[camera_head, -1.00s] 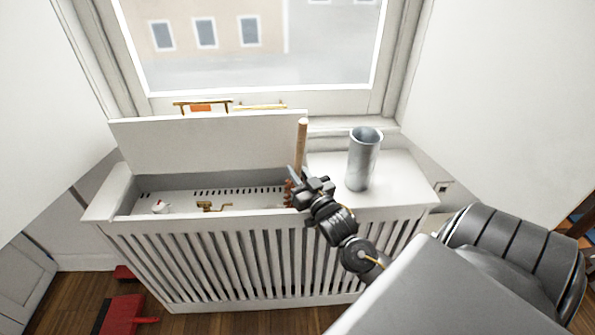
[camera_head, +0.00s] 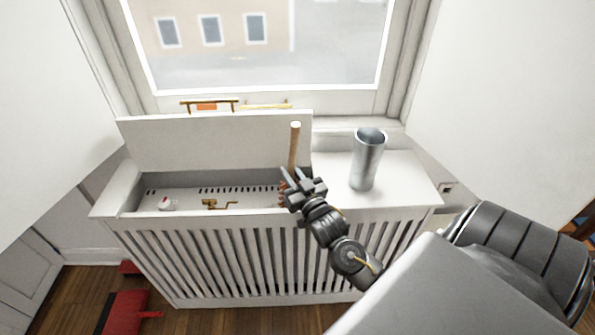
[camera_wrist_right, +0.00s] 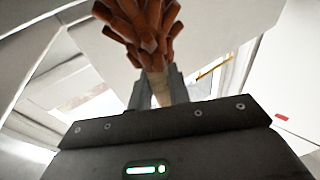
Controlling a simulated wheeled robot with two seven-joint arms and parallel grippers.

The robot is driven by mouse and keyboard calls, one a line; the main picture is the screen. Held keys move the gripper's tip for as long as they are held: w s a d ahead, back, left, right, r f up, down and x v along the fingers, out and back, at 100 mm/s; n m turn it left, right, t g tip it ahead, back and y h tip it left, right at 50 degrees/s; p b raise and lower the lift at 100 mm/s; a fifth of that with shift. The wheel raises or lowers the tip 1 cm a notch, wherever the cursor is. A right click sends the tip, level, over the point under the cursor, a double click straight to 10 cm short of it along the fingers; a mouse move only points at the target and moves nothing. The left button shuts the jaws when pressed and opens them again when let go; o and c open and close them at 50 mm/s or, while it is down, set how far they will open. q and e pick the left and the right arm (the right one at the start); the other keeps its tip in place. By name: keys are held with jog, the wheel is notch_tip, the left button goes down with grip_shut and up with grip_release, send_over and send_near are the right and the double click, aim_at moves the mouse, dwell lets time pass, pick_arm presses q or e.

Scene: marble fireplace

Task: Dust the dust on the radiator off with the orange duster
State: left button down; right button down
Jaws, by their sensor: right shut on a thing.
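The radiator stands inside a white slatted cover (camera_head: 250,262) below the window, its left lid raised. Inside the opening the radiator's pale top (camera_head: 240,191) shows with a row of dark slots; I cannot make out dust on it. My right gripper (camera_head: 293,188) is shut on the duster's wooden handle (camera_head: 295,148), at the right end of the opening. The handle points up and the orange-brown head hangs mostly hidden behind the gripper. In the right wrist view the duster's head (camera_wrist_right: 138,28) fills the top middle beyond the fingers. My left gripper is not in view.
A metal cylinder vase (camera_head: 368,160) stands on the closed right part of the cover, close to my right gripper. A brass valve (camera_head: 217,204) and a white knob (camera_head: 167,203) sit inside the opening. The raised lid (camera_head: 215,143) blocks the back. Red objects (camera_head: 128,312) lie on the floor at left.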

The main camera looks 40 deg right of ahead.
jog(key=shift+w+a+p, duration=0.3)
jog(key=shift+w+a, duration=0.4)
jog(key=shift+a, duration=0.2)
jog(key=shift+w+a+f, duration=0.1)
jog(key=shift+w+a, duration=0.15)
jog(key=shift+a, duration=0.2)
